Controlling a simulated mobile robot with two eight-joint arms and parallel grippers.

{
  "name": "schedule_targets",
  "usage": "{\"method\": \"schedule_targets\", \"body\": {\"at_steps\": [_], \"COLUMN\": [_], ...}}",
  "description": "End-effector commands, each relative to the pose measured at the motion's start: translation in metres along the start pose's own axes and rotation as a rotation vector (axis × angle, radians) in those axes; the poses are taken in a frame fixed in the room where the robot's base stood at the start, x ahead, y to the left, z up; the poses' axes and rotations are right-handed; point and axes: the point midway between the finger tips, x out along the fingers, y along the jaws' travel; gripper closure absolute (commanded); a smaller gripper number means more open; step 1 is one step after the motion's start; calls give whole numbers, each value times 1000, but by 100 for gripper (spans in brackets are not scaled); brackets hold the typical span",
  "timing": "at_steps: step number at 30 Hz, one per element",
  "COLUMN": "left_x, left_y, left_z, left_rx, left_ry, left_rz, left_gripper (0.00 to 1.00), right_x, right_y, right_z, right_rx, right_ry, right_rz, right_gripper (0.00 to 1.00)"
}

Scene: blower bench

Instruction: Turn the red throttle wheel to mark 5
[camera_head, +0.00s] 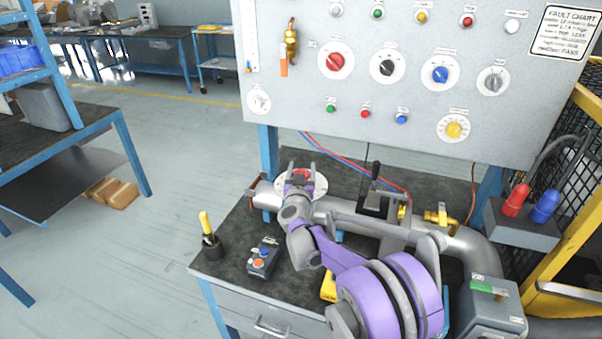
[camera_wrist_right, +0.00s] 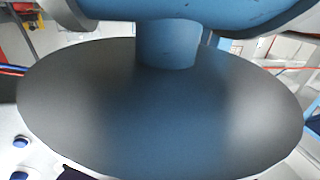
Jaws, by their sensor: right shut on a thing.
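The red throttle wheel (camera_head: 304,174) shows as a small patch of red over a round white dial plate (camera_head: 319,188), on the pipe at the left of the bench. My right gripper (camera_head: 300,173) is over it from above and shut on the wheel. The gripper hides much of the wheel and dial, so its marks and pointer cannot be read. In the right wrist view a large dark grey disc (camera_wrist_right: 160,110) fills most of the picture, and neither the fingertips nor the red wheel can be made out. My left gripper is not in view.
A black lever (camera_head: 374,185) and a brass valve (camera_head: 440,217) stand on the pipe right of the wheel. A control box (camera_head: 263,260) and a yellow-handled tool (camera_head: 206,224) in a black cup stand in front. The knob panel (camera_head: 375,100) rises behind.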

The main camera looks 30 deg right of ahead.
Motion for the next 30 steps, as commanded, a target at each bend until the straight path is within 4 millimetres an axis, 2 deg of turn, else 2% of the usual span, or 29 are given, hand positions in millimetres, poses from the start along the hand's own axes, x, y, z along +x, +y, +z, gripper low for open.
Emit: {"method": "schedule_targets", "body": {"at_steps": [3, 9, 18, 30], "left_x": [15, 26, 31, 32], "left_y": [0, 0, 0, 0], "left_z": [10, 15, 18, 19], "left_rx": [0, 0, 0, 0], "left_ry": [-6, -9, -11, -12], "left_rz": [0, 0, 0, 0], "left_gripper": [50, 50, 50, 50], "right_x": [0, -1, -2, -3], "right_y": [0, 5, 10, 13], "right_z": [5, 4, 2, 2], "right_rx": [0, 0, 0, 2], "right_ry": [-2, -2, -2, -1], "right_rz": [75, 221, 389, 459], "right_gripper": [87, 87, 87, 87]}}
